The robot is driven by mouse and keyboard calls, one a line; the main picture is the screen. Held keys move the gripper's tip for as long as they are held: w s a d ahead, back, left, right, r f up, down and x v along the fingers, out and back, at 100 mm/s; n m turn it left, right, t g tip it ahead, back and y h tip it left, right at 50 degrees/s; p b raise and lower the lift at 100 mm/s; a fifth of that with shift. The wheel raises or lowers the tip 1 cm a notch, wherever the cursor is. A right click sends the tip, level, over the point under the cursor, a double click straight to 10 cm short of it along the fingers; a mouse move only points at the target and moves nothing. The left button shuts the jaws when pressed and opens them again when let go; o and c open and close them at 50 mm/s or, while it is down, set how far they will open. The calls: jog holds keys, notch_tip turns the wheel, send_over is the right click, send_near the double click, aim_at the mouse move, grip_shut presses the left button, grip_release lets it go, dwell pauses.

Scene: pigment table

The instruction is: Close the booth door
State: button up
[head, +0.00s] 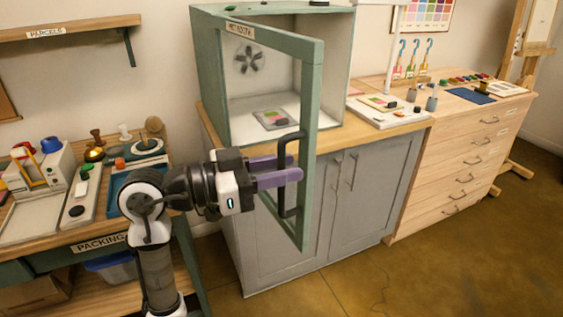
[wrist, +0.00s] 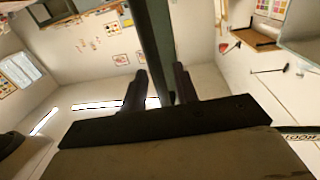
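The booth (head: 202,80) is a green box with a pale interior, standing on a grey cabinet. Its green-framed door (head: 312,110) is swung wide open toward the camera, with a label on its top rail. A dark bar handle (head: 283,148) is on the door's free side. My gripper (head: 280,172) has purple fingers at the handle, spread apart. In the wrist view, a dark green bar (wrist: 155,40) runs between the two fingers (wrist: 160,88), with slim gaps visible; I cannot tell whether either finger touches it.
A small tray with a pink-and-green item (head: 270,119) lies inside the booth. A packing bench (head: 100,241) stands at the left, close to my arm. A wooden drawer chest (head: 460,160) stands at the right. The floor before the cabinet is clear.

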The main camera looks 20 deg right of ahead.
jog(key=shift+d, duration=0.15)
jog(key=shift+c, duration=0.3)
grip_shut()
